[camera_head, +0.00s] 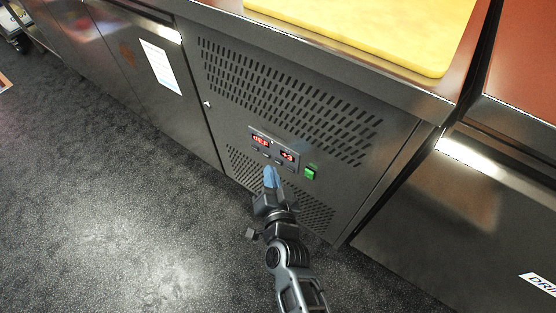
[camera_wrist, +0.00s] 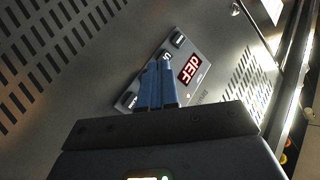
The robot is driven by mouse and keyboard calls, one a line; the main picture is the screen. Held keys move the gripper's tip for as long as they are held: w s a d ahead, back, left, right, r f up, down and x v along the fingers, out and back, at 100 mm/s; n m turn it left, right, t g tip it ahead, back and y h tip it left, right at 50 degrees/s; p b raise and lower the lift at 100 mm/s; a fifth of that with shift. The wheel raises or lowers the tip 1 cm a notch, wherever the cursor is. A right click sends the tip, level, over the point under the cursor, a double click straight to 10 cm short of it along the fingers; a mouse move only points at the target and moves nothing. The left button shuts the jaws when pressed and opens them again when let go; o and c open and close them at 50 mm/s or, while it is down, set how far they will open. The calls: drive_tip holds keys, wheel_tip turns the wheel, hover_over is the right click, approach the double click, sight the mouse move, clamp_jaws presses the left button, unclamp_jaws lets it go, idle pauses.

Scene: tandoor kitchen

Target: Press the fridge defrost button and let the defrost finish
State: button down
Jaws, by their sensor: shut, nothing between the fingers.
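The fridge (camera_head: 230,120) is a steel under-counter unit with slotted vents. Its control panel (camera_head: 292,158) sits between the vents, with red displays; the left one reads "dEF" and the right one looks like "+3". Small buttons lie in a row below the displays, and a green lit switch (camera_head: 310,173) is to the right. The wrist view shows the panel (camera_wrist: 193,88) tilted, with "dEF" lit. My gripper (camera_head: 269,170) is shut and empty, its blue fingertips (camera_wrist: 160,68) at the panel's lower left edge. The fingers cover some of the buttons; I cannot tell whether they touch.
A yellow cutting board (camera_head: 375,30) lies on the counter above the fridge. A steel drawer front (camera_head: 450,220) stands to the right, and a door with a white notice (camera_head: 160,66) to the left. The dark floor (camera_head: 110,210) at left is clear.

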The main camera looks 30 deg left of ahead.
drive_tip(key=shift+s+a+p, duration=0.2)
drive_tip(key=shift+s+p, duration=1.45)
drive_tip(key=shift+s, duration=0.9)
drive_tip(key=s+d+r+m+t+h, duration=0.15)
drive_tip(key=s+d, duration=0.25)
drive_tip(key=d, duration=0.5)
drive_tip(key=s+d+f+h, duration=0.1)
drive_tip(key=s+d+h, duration=0.15)
drive_tip(key=d, duration=0.65)
drive_tip(key=s+d+r+t+h, duration=0.1)
drive_tip(key=s+d+r+h, duration=0.1)
drive_tip(key=s+d+r, duration=0.4)
drive_tip(key=s+d+r+h, duration=0.1)
drive_tip(key=s+d+r, duration=0.3)
drive_tip(key=d, duration=0.5)
drive_tip(key=s+d+r+h, duration=0.2)
drive_tip(key=s+d+r, duration=0.3)
drive_tip(key=r, duration=0.3)
drive_tip(key=s+d+r+h, duration=0.2)
drive_tip(key=s+d+r, duration=0.3)
drive_tip(key=r, duration=0.2)
wheel_tip(320, 180, up, 14)
drive_tip(key=p, duration=1.4)
drive_tip(key=shift+w+a+n, duration=0.2)
drive_tip(key=shift+a+n, duration=0.1)
drive_tip(key=shift+n, duration=0.05)
drive_tip(key=shift+f, duration=0.15)
